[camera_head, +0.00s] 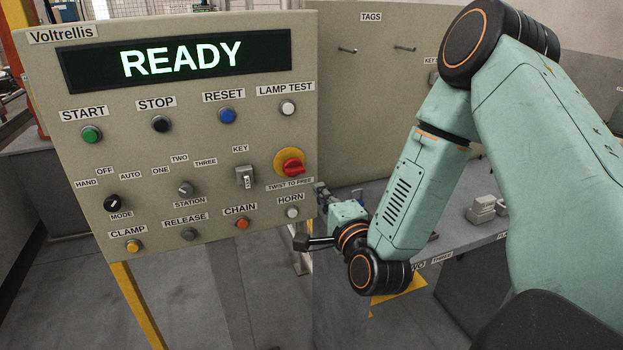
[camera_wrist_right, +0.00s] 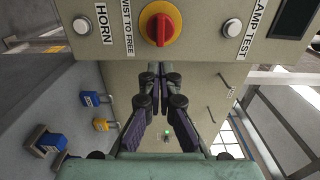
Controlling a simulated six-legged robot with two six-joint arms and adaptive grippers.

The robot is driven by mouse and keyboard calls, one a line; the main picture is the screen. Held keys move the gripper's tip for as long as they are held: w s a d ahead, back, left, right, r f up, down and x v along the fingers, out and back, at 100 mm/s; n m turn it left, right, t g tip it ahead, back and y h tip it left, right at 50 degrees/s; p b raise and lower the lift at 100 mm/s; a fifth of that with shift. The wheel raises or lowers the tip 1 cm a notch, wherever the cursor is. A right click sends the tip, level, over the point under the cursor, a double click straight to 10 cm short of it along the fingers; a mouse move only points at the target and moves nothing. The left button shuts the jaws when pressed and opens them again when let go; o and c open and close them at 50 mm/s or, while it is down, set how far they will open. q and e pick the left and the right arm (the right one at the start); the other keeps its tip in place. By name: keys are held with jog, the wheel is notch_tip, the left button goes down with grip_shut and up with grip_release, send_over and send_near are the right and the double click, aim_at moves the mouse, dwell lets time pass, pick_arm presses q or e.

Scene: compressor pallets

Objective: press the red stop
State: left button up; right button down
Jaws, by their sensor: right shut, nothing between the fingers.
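The red stop (camera_head: 292,168) is a red knob on a round yellow plate at the right of the control panel, above the label TWIST TO FREE. In the right wrist view the red stop (camera_wrist_right: 158,28) is at top centre. My right gripper (camera_head: 320,188) is just right of the panel's edge, slightly below the red stop and apart from it. In the wrist view its fingertips (camera_wrist_right: 161,70) are together with nothing between them, below the yellow plate in the picture. My left gripper is not in view.
The panel (camera_head: 220,222) displays READY and carries several buttons and knobs, including a black STOP button (camera_head: 160,124). A HORN button (camera_head: 292,212) and a key switch (camera_head: 245,177) are near the red stop. A bench (camera_head: 465,225) stands at right.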

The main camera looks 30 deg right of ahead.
aim_at(304, 172)
jog(key=x, duration=0.5)
jog(key=shift+w, duration=0.9)
